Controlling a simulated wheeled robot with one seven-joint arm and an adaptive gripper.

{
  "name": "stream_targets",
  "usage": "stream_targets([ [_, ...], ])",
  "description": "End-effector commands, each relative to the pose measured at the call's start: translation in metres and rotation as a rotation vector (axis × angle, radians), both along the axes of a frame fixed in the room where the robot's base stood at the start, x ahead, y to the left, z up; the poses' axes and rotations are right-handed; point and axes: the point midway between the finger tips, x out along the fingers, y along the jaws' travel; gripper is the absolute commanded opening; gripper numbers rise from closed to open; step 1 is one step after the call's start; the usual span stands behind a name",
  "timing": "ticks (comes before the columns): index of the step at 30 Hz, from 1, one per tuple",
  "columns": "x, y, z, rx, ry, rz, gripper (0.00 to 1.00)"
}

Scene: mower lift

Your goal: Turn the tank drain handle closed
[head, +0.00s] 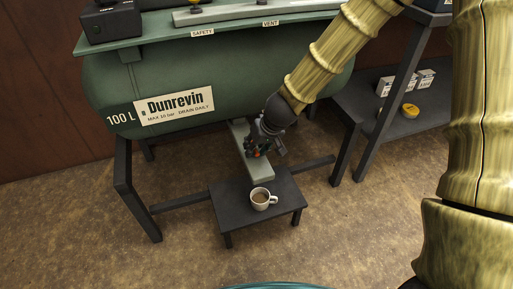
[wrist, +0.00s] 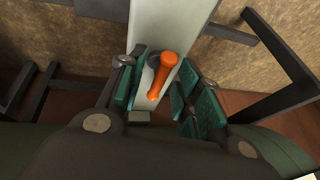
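The orange drain handle (wrist: 160,82) shows in the wrist view in front of a pale grey-green plate (wrist: 172,20). It is a short bar with a round knob end, lying slightly slanted. My gripper (wrist: 168,88) is open, with its teal finger pads on either side of the handle. A gap shows on both sides, and I see no clear contact. In the head view my gripper (head: 265,140) is under the green tank (head: 230,75), at the plate, and hides most of the handle. Only a small orange bit shows there.
The dark tank stand's legs (head: 137,190) are at the left. A shelf (head: 400,125) with small boxes and a yellow roll (head: 410,110) is at the right. Open floor lies in front.

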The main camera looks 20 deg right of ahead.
Motion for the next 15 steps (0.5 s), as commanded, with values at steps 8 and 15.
stream_targets([
  [8, -0.0003, -0.0001, 0.0002, 0.000, 0.000, 0.000, 0.09],
  [15, -0.0005, -0.0022, 0.0001, 0.000, 0.000, -0.002, 0.00],
])
